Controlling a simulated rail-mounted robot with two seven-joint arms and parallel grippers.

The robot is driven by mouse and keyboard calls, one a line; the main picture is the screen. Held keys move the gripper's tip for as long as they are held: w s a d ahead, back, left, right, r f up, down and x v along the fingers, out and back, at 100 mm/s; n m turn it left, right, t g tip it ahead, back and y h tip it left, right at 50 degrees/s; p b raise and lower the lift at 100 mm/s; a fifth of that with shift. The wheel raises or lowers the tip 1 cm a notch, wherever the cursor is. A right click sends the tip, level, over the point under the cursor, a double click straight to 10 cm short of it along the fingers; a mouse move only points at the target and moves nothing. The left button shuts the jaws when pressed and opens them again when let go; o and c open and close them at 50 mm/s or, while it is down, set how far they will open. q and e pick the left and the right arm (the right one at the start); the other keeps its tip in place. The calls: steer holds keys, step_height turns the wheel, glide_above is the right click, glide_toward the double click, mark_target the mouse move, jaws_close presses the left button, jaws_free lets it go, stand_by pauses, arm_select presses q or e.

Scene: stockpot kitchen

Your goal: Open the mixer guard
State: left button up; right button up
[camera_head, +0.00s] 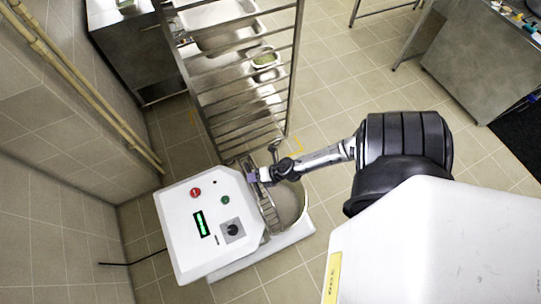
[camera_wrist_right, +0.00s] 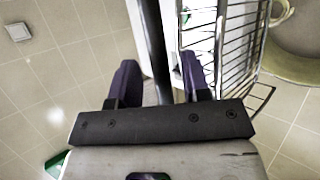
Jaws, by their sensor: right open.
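The mixer (camera_head: 188,243) is a white machine with a panel of buttons, a green display and a knob. Its bowl (camera_head: 291,205) is on the right side of the body, and part of it shows in the right wrist view (camera_wrist_right: 291,45). The wire guard (camera_head: 268,212) stands at the bowl's side next to the body; its bars also show in the right wrist view (camera_wrist_right: 238,40). My right gripper (camera_head: 258,174) is at the guard's upper end. In the right wrist view its purple fingers (camera_wrist_right: 158,75) are apart, with a dark bar between them; contact cannot be told. My left gripper is not in view.
A tall metal rack (camera_head: 237,118) with trays stands just behind the mixer. A tiled wall with pipes (camera_head: 95,92) is at the left. A steel table (camera_head: 483,65) is at the upper right. The tiled floor between is clear.

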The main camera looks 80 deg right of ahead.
steer(key=v, duration=1.1)
steer(key=shift+s+r+b, duration=0.2)
steer(key=shift+s+b, duration=0.1)
steer(key=shift+b, duration=0.05)
